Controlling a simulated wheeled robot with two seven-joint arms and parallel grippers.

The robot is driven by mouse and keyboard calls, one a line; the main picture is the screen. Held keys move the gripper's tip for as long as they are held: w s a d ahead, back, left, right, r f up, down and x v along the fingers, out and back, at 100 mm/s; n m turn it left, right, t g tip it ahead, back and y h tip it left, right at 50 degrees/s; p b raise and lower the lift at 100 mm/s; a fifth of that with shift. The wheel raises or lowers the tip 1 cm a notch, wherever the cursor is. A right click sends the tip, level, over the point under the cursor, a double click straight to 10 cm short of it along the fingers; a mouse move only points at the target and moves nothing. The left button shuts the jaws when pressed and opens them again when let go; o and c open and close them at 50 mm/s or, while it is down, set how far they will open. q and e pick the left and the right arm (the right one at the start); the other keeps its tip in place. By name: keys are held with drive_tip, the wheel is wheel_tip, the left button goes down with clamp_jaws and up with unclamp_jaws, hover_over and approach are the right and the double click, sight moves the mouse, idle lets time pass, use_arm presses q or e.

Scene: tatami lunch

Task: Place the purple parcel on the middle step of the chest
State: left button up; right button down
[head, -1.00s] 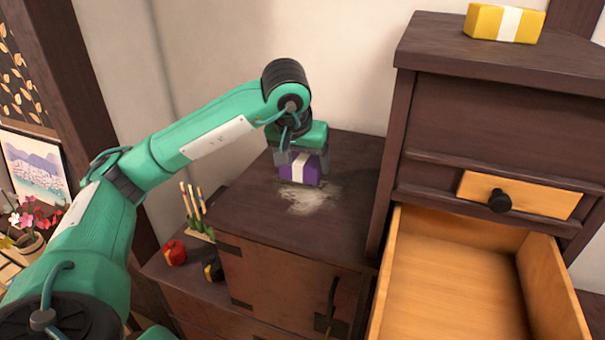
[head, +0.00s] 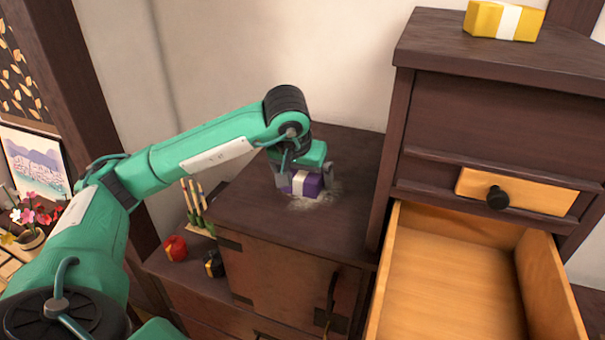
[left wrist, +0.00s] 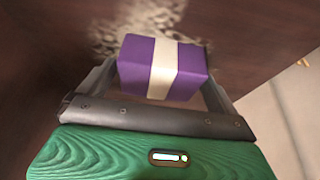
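The purple parcel (head: 311,185) has a white band and is between the fingers of my left gripper (head: 305,183). The gripper is shut on it, pointing down over the middle step (head: 262,205) of the dark wooden chest. In the left wrist view the parcel (left wrist: 137,68) sits between the two fingers, with the dark step top behind it. The parcel is at or just above the step surface; I cannot tell if it touches. A pale dusty patch (head: 328,197) lies beside and partly behind the parcel. My right gripper is not in view.
A yellow parcel (head: 488,20) lies on the top step. An open, empty drawer (head: 450,290) juts out at right below a small closed drawer (head: 518,190).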

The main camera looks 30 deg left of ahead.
use_arm(q)
drive_tip(key=shift+r, duration=0.1)
drive_tip(key=shift+r, duration=0.2)
drive_tip(key=b+v, duration=0.1)
drive_tip(key=v, duration=1)
drive_tip(key=shift+s+r, duration=0.3)
drive_tip(key=shift+d, duration=0.1)
